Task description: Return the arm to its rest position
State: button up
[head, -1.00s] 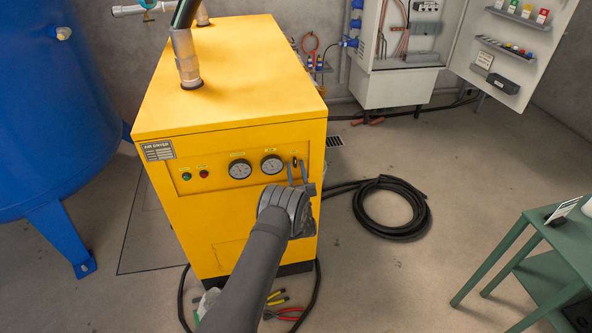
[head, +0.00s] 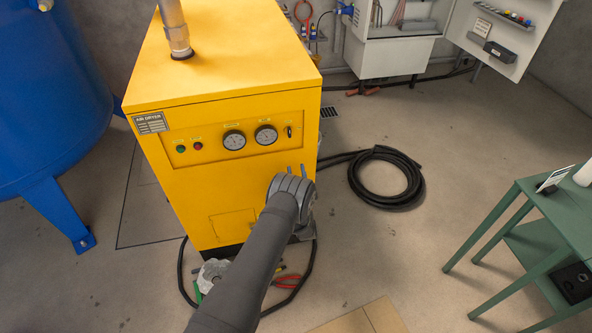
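My arm reaches up from the bottom of the head view toward the front of the yellow air dryer (head: 190,215). My gripper (head: 296,169) is at the arm's far end, pointing away, in front of the dryer's right front side and below the control panel. The gripper's lower part is partly hidden by the wrist.
Two gauges (head: 234,140) sit on the panel. A blue tank (head: 50,100) stands left. A coiled black hose (head: 417,182) lies on the floor at right. A green table (head: 555,215) stands far right. Tools, including red-handled pliers (head: 288,281), lie below the arm. Floor between hose and table is clear.

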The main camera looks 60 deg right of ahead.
aim_at(290, 136)
jog(key=shift+r, duration=0.1)
jog(key=x, duration=1.1)
jog(key=shift+w+d+r, duration=0.2)
jog(key=shift+d+r, duration=0.05)
